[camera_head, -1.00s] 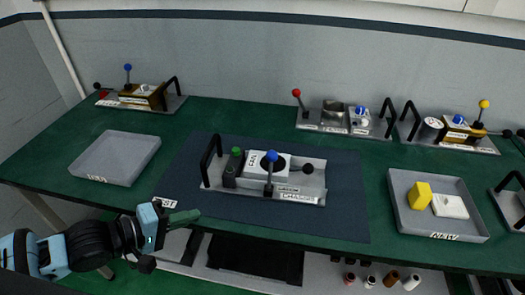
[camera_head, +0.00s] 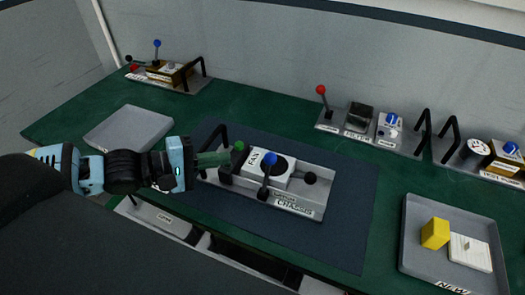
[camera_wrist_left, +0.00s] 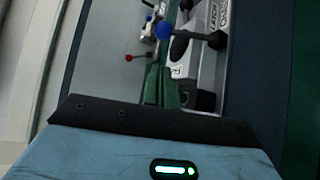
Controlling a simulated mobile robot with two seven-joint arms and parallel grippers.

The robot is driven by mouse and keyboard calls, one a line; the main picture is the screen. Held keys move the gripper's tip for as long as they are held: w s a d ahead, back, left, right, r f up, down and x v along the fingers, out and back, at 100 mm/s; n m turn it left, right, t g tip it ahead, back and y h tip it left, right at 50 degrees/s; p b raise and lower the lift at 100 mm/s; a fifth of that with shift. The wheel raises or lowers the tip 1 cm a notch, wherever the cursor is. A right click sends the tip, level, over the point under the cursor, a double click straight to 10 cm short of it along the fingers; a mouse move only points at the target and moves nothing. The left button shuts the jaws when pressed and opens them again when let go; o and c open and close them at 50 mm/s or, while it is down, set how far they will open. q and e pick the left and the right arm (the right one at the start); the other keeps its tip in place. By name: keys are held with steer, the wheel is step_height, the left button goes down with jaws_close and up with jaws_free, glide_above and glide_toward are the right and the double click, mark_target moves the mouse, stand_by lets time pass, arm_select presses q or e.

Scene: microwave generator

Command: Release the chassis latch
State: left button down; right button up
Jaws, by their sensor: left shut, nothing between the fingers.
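The chassis (camera_head: 312,194) is a grey plate on the dark mat in the middle of the table, labelled CHASSIS. It carries a black handle at its left, a green knob (camera_head: 239,146), a fan unit (camera_head: 254,160), a blue-knobbed lever (camera_head: 270,160) standing up, and a black knob (camera_head: 310,178) at its right. Which of these is the latch I cannot tell. My left gripper (camera_head: 214,159) is shut and empty, its green fingers close to the handle and green knob; touching or not is unclear. The left wrist view shows the fingers (camera_wrist_left: 163,86) beside the chassis parts. My right gripper is not in view.
An empty grey tray (camera_head: 128,133) lies at the left. A tray labelled NEW (camera_head: 412,245) at the right holds a yellow block (camera_head: 435,233) and a white piece (camera_head: 469,252). Modules with a red-knobbed lever (camera_head: 321,90) and black handles stand along the back.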

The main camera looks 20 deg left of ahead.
mark_target(267, 173)
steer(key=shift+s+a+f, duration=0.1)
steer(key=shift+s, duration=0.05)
arm_select(q)
steer(key=b+x, duration=0.1)
steer(key=x, duration=0.7)
steer(key=shift+w+d+r+b, duration=0.1)
steer(key=shift+w+b, duration=0.05)
steer(key=shift+b, duration=0.2)
steer(key=shift+x, duration=0.9)
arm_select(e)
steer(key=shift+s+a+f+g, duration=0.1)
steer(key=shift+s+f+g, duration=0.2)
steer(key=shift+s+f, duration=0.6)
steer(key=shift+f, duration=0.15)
